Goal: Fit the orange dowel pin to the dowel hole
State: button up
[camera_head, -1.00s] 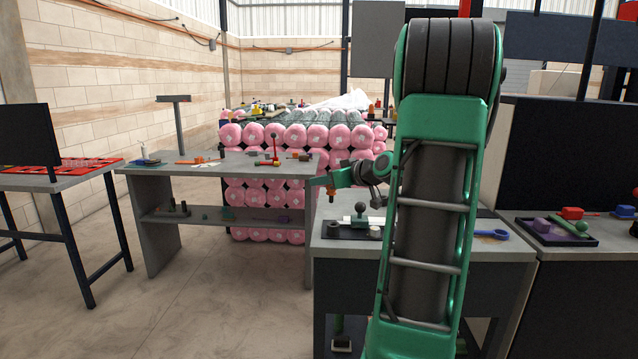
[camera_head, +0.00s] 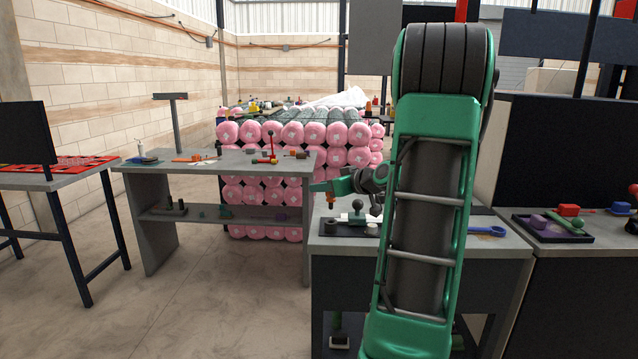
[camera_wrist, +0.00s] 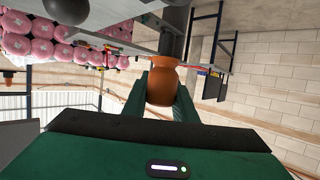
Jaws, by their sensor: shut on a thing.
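The orange dowel pin (camera_wrist: 163,82) is between the two green fingers of my gripper (camera_wrist: 160,98) in the wrist view, with its round flared orange body showing. A dark grey shaft shows in line beyond it. In the head view the orange pin (camera_head: 331,200) hangs small and upright below my gripper (camera_head: 330,188), over the left part of the near workbench (camera_head: 330,244). I cannot make out the dowel hole. A dark plate (camera_head: 340,229) with a white piece (camera_head: 350,218) lies on that bench below the pin, partly hidden by my arm.
Dark round knobs (camera_head: 376,208) stand on the bench close to my gripper. A blue tool (camera_head: 487,230) lies to the right. A second grey table (camera_head: 215,163) with small tools and a red upright piece (camera_head: 271,142) stands to the left. Pink rolls (camera_head: 300,133) are stacked behind.

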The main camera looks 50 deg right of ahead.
jog(key=shift+f, duration=1.15)
jog(key=shift+f, duration=0.15)
jog(key=shift+f, duration=0.35)
jog(key=shift+s+f, duration=0.1)
jog(key=shift+f, duration=1.65)
jog(key=o, duration=1.1)
jog(key=v, duration=1)
jog(key=shift+s+r, duration=0.1)
jog(key=shift+s, duration=0.15)
